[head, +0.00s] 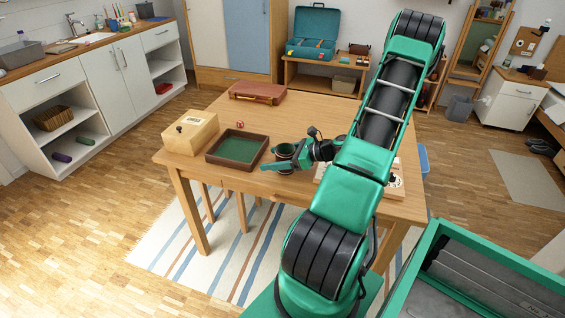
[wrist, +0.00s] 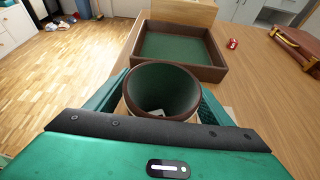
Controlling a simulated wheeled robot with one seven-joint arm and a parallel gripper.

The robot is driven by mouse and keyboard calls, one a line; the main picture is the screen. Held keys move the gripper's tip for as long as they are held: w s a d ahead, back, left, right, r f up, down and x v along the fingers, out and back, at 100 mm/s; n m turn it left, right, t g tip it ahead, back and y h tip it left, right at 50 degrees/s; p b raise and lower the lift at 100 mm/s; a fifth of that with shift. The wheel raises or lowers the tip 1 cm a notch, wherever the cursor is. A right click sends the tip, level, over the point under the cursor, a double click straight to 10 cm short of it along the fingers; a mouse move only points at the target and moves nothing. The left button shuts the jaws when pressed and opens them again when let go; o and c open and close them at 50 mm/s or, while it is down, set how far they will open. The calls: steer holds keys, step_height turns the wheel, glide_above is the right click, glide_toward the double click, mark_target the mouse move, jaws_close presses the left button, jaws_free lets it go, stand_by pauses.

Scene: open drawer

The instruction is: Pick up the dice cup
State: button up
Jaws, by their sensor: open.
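The dice cup (wrist: 163,72) has a brown rim and a dark green inside, and stands upright with its mouth towards the wrist camera. Something small and pale shows at its bottom. My gripper (wrist: 163,88) is open, with one green finger on each side of the cup. I cannot tell whether either finger touches it. In the head view my gripper (head: 283,161) is at the table's near edge, and the cup (head: 285,148) shows partly behind it. The lower part of the cup is hidden.
A green-lined dice tray (head: 237,147) lies just left of the cup on the wooden table (head: 317,112). A wooden box (head: 190,132), a red die (head: 240,125) and a brown case (head: 258,91) are farther off. A pale board (head: 396,186) lies right, partly behind my arm.

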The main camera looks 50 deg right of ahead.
steer(key=c, duration=1.2)
